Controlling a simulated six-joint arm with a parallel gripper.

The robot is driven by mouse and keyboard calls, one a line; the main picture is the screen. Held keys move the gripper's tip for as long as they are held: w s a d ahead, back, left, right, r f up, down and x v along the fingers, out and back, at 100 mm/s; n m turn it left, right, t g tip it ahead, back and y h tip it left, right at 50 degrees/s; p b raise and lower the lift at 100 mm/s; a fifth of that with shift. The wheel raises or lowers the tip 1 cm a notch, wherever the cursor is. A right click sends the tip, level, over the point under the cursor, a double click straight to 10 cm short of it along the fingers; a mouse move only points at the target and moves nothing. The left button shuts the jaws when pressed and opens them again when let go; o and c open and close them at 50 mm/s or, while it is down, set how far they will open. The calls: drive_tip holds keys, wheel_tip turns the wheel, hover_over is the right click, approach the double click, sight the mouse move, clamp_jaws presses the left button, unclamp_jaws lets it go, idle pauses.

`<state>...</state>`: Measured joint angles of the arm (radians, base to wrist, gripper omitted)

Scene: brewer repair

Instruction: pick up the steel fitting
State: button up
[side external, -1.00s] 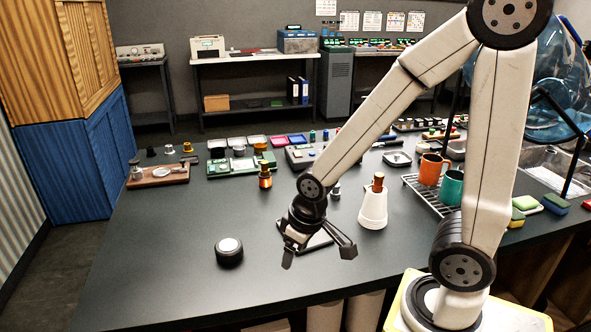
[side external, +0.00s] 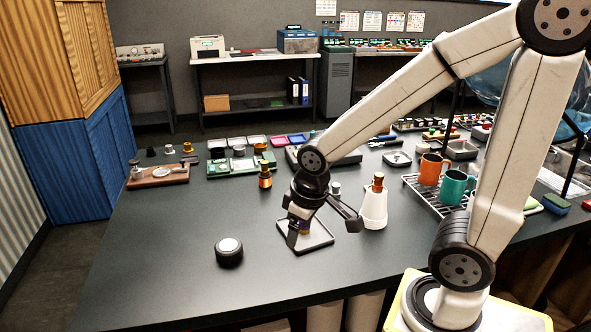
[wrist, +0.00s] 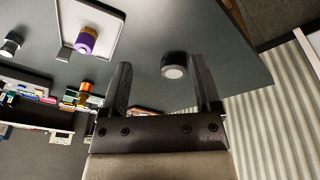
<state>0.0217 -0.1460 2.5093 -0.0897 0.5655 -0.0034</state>
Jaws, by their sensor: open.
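A small silver piece that looks like the steel fitting (side external: 335,187) stands on the dark bench just behind my gripper (side external: 322,230). In the wrist view a silver-topped piece, probably the same fitting (wrist: 10,45), is at the left edge, well outside the fingers. My gripper (wrist: 163,86) is open and empty, above the bench beside a shallow white-rimmed tray (side external: 318,243). A purple and orange cylinder (wrist: 87,40) stands on the tray; my gripper mostly hides it in the side view. A black puck with a pale top (wrist: 174,66) appears between the fingers, at a distance.
The black puck (side external: 229,254) stands alone at the front left. A white cone with a brown top (side external: 374,208) is close to the right of my gripper. An amber bottle (side external: 265,176) stands behind left. Mugs (side external: 432,170) stand on a rack at right.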

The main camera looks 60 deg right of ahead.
drive_tip(key=d+n+g+h, duration=0.1)
drive_tip(key=d+n+h, duration=0.55)
drive_tip(key=d, duration=0.95)
drive_tip(key=n+t+h, duration=0.4)
drive_tip(key=n+t, duration=0.2)
drive_tip(key=n, duration=1.1)
hover_over(335, 185)
drive_tip(key=s+a, duration=0.3)
drive_tip(key=a, duration=0.1)
drive_tip(key=shift+m, duration=0.25)
wheel_tip(335, 185, down, 10)
drive_tip(key=shift+s+r, duration=0.1)
drive_tip(key=shift+x, duration=1.25)
drive_tip(key=shift+x, duration=2.6)
